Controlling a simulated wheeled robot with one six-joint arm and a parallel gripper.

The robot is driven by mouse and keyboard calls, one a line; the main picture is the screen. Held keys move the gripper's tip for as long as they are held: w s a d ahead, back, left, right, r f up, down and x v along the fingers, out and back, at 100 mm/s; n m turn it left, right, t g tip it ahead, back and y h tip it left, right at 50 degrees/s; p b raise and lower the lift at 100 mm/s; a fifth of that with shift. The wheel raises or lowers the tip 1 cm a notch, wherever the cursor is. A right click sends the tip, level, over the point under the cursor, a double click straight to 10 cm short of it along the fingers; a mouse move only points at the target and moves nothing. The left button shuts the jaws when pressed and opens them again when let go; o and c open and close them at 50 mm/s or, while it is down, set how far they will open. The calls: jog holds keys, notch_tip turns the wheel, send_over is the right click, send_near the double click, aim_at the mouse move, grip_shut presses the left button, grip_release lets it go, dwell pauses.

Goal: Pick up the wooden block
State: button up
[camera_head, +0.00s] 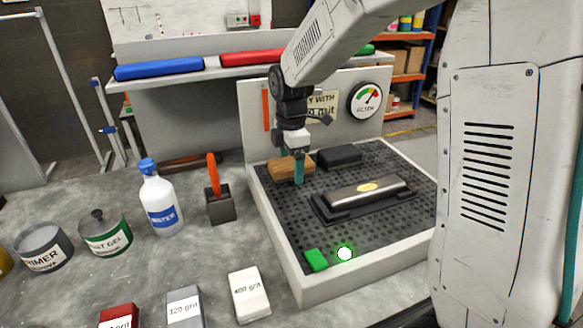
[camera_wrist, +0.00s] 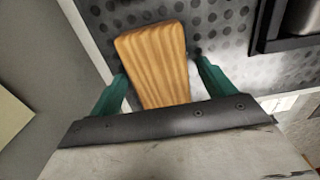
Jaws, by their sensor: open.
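The wooden block (camera_head: 284,169) lies on the perforated dark bed of the booth (camera_head: 290,227), near its back left corner. It is light brown with a clear grain. In the wrist view the wooden block (camera_wrist: 156,62) lies between the two green fingers, with a gap to each side. My gripper (camera_head: 293,170) is open and points down at the block in the head view. In the wrist view my gripper (camera_wrist: 158,82) has one finger on each side of the block. The block's near end is hidden behind the gripper's dark edge.
A sanding tool on a dark base (camera_head: 368,196) and a black block (camera_head: 339,156) lie right of the wooden block. The back panel with a gauge (camera_head: 366,99) stands behind. A holder with an orange handle (camera_head: 219,205) and a water bottle (camera_head: 161,200) stand to the left.

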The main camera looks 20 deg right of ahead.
aim_at(292, 162)
jog(key=shift+c, duration=0.3)
jog(key=c, duration=1)
jog(key=shift+c, duration=0.2)
notch_tip(292, 162, up, 10)
jog(key=shift+r, duration=0.1)
jog(key=o, duration=0.4)
jog(key=shift+c, duration=1.3)
